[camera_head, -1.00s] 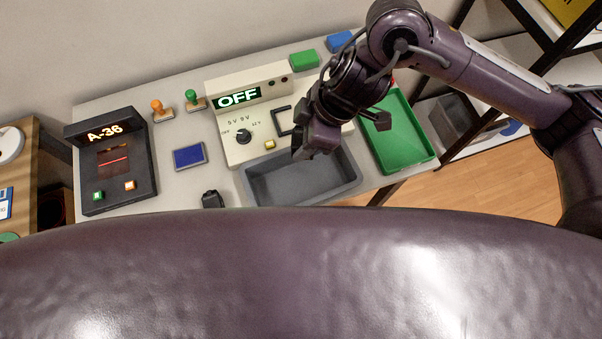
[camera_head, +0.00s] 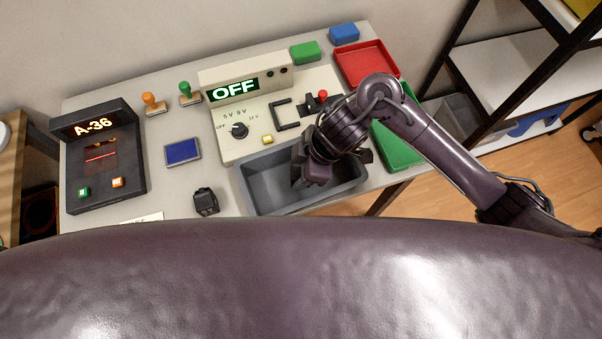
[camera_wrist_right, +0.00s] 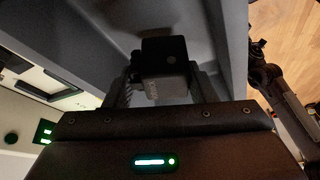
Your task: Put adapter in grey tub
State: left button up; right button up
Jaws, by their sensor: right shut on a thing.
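The grey tub (camera_head: 262,198) stands at the front edge of the table, right of centre in the head view. My right gripper (camera_head: 308,178) is over the tub, low at its opening. In the right wrist view, my gripper (camera_wrist_right: 163,90) is shut on the adapter (camera_wrist_right: 165,50), a dark block with a greyer part between the fingers. The tub's grey wall and floor (camera_wrist_right: 95,35) show around it. Whether the adapter touches the floor I cannot tell. In the head view the gripper hides the adapter. My left gripper is not in view.
A power unit reading OFF (camera_head: 226,128) stands behind the tub. A green tray (camera_head: 395,150) and red tray (camera_head: 366,64) are to the right. A small black device (camera_head: 205,201) lies left of the tub. A dark A-36 console (camera_head: 105,165) is at far left.

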jog(key=shift+f, duration=1.35)
jog(key=shift+f, duration=0.2)
jog(key=o, duration=1.1)
jog(key=shift+c, duration=0.2)
jog(key=shift+d+r, duration=0.15)
jog(key=shift+r, duration=0.45)
jog(key=p+v, duration=0.3)
jog(key=v, duration=0.8)
